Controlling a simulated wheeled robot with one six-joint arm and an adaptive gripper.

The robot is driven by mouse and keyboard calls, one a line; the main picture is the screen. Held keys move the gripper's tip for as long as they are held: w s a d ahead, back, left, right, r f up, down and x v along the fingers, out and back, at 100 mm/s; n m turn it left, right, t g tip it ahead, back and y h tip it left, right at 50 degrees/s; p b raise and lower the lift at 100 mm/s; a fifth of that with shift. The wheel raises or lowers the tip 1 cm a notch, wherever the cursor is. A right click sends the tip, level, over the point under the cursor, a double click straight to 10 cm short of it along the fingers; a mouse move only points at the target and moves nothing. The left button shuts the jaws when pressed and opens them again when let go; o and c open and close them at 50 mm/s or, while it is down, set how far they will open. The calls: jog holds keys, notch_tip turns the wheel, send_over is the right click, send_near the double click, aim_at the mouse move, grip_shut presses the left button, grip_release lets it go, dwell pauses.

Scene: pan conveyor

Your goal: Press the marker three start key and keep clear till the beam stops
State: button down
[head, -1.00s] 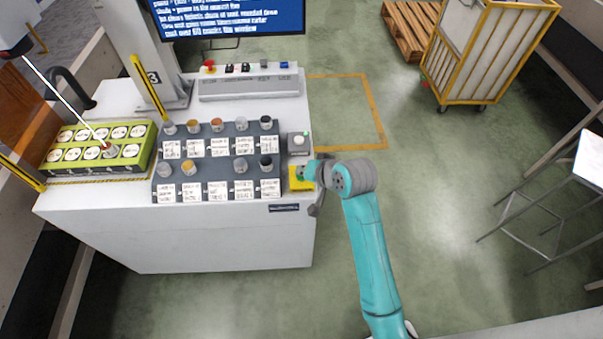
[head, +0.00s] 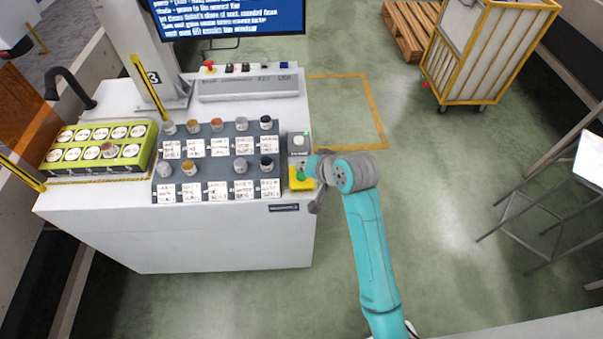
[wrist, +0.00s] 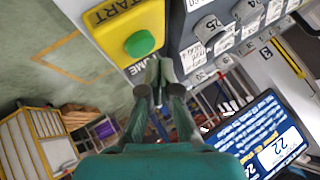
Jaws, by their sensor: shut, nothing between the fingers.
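In the head view my gripper (head: 316,192) is just right of the key. No beam line shows over the green pan tray (head: 60,164).
A white button (head: 299,141) is behind the start key. A screen (head: 228,17) hangs behind the bench. A yellow-framed cart (head: 487,50) is at the back right. The floor right of the bench is open.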

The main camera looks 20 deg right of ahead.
jog(key=shift+r, duration=2.55)
jog(key=shift+f, duration=0.1)
jog(key=s+f+n+t+h, duration=0.1)
jog(key=s+f, duration=0.5)
jog(key=s, duration=0.4)
jog(key=s+f+t+h, duration=0.15)
jog(key=s+f, duration=0.35)
jog(key=s, duration=0.5)
jog(key=s+r+n+t, duration=0.1)
jog(key=s+r, duration=0.3)
jog(key=s, duration=0.7)
jog(key=s+r+n+t, duration=0.2)
jog(key=s+r, duration=0.3)
jog(key=s, duration=0.6)
jog(key=shift+s+a+r+n, duration=0.15)
jog(key=shift+s+r+n, duration=0.15)
jog(key=shift+n, duration=0.4)
